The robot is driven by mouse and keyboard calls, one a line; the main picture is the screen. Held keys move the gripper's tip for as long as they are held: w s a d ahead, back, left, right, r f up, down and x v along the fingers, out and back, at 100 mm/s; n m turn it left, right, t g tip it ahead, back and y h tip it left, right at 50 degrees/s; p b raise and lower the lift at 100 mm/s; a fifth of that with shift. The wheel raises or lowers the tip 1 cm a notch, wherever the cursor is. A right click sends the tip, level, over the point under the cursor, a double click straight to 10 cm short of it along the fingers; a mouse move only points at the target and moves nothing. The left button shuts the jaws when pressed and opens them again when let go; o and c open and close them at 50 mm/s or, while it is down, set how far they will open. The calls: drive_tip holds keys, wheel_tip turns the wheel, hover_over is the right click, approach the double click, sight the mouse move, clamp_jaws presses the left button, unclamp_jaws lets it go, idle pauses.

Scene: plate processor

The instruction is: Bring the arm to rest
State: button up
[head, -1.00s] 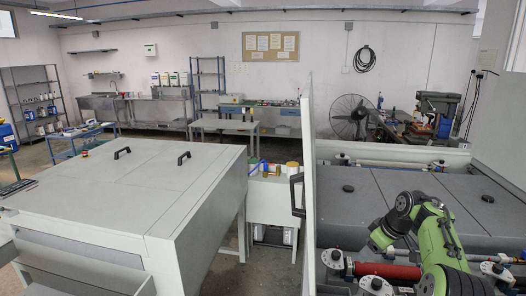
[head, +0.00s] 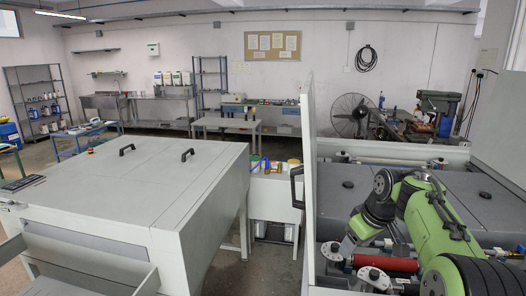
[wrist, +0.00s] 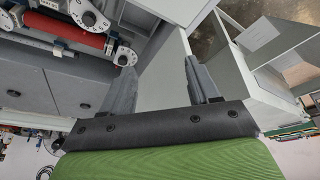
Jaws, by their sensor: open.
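My gripper (wrist: 164,85) shows in the wrist view, with two dark grey fingers spread apart and nothing between them. Behind the fingers is a pale grey panel of the machine. In the head view my green and black arm is folded over the open plate processor (head: 345,187) at the lower right. My gripper is not clearly made out in the head view, being hidden by or among the arm links.
A red roller (head: 385,262) with round white-faced end fittings lies just below my arm. An upright pale panel (head: 309,160) with a black handle stands left of it. A large closed grey cabinet (head: 130,195) fills the left. Shelves and benches line the back wall.

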drive_tip(key=s+a+r+m+h, duration=0.15)
drive_tip(key=s+a, duration=0.25)
drive_tip(key=s, duration=0.5)
drive_tip(key=s+a+r+m, duration=0.1)
drive_tip(key=s+a+r, duration=0.2)
drive_tip(key=s, duration=0.5)
drive_tip(key=s+f+m+t+b, duration=0.1)
drive_tip(key=s+f+m, duration=0.2)
drive_tip(key=s, duration=1.2)
wheel_tip(320, 180, down, 3)
drive_tip(key=shift+s+a+f+t, duration=0.2)
drive_tip(key=shift+s+a+t, duration=0.1)
drive_tip(key=shift+a+t, duration=0.1)
